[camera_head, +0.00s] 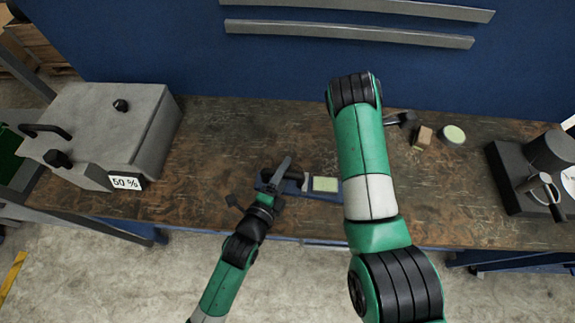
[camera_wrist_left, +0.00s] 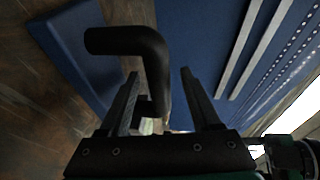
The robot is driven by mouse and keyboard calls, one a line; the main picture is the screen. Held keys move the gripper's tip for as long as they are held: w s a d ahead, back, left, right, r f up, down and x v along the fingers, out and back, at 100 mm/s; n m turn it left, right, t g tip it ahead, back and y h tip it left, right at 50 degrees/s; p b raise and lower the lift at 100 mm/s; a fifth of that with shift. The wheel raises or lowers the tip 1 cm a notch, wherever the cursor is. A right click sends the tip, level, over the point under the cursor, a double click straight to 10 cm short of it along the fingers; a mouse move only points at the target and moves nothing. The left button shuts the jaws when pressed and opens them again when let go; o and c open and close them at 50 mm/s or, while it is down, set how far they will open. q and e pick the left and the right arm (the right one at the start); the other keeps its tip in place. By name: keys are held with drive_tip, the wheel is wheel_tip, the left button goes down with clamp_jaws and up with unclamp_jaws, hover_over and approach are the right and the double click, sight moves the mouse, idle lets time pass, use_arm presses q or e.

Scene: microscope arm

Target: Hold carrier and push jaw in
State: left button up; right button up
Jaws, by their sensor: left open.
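A small blue device (camera_head: 300,187) lies near the table's front edge. I cannot tell the carrier from the jaw there. My left gripper (camera_head: 263,182) is over its left end, fingers spread. In the left wrist view the gripper (camera_wrist_left: 160,78) is open. A black bent handle (camera_wrist_left: 140,45) reaches between or just beyond its fingers; whether it touches them cannot be told. A blue block (camera_wrist_left: 75,50) lies behind the handle.
A grey box (camera_head: 100,125) with a 50 % label stands at the left. A small brown block (camera_head: 422,137), a round green-topped piece (camera_head: 453,134) and a black microscope-like device (camera_head: 530,180) are at the right. The table between box and blue device is clear.

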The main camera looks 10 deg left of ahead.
use_arm(q)
drive_tip(key=shift+x, duration=1.45)
drive_tip(key=shift+s, duration=0.1)
clamp_jaws()
use_arm(e)
drive_tip(key=o, duration=0.3)
